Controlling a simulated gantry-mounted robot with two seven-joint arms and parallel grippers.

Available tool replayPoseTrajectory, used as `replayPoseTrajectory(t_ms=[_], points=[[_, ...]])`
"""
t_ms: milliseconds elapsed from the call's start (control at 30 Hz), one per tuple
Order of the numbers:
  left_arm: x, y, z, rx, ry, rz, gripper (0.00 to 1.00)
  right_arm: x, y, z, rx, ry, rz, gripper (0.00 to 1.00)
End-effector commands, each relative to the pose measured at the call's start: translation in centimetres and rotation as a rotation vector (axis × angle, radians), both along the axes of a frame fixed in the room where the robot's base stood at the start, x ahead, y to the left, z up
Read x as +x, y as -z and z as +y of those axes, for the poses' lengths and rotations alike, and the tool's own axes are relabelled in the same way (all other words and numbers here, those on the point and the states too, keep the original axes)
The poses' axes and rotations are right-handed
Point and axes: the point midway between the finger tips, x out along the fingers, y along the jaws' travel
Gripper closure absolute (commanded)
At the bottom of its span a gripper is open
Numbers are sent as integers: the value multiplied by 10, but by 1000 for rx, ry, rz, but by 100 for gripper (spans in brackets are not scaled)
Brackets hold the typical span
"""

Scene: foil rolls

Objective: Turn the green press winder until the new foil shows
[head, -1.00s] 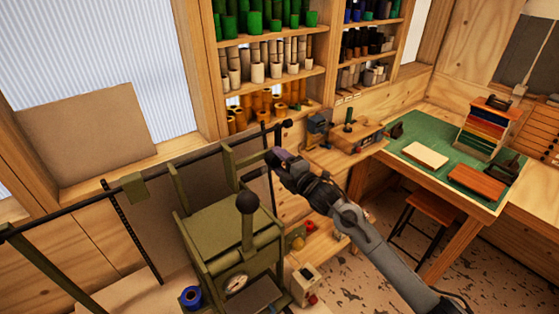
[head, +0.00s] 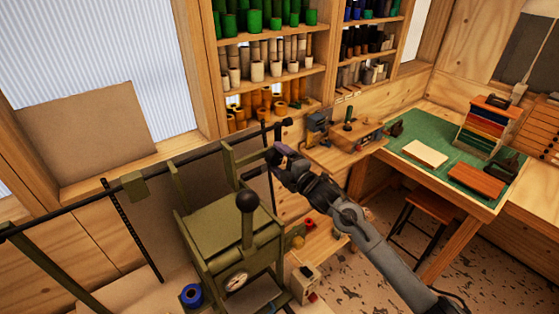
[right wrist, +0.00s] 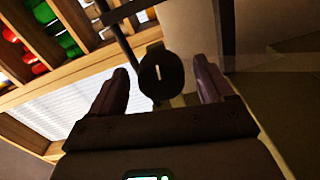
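The green press (head: 225,222) stands at the lower middle of the head view, with a black ball-topped lever and a round gauge. A bar with black ends runs above it. My right gripper (head: 274,157) is beside the press's upper right, near the bar's end. In the right wrist view, a dark round knob with a pale slot, which looks like the winder (right wrist: 158,76), sits between the two spread fingers of my right gripper (right wrist: 162,88). Gaps show on both sides, so the gripper is open. The foil's state is not clear. My left gripper is out of view.
Shelves of coloured rolls (head: 268,70) stand behind. A blue roll (head: 191,296) lies at the press's front left. A small box with a red knob (head: 304,283) stands at its right. A green-topped bench (head: 420,135) and a stool (head: 430,207) are farther right.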

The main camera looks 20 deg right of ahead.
Motion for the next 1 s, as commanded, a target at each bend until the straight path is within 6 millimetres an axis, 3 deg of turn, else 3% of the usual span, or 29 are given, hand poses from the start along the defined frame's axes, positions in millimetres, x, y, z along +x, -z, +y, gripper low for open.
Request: replayPoseTrajectory(t_ms=[267, 433, 1000], points=[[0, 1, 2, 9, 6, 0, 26, -1, 1, -1, 0, 1, 1, 20], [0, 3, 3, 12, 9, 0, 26, -12, 2, -5, -2, 1, 1, 20], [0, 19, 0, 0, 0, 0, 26, -92, 2, -27, -3, 2, 2, 20]])
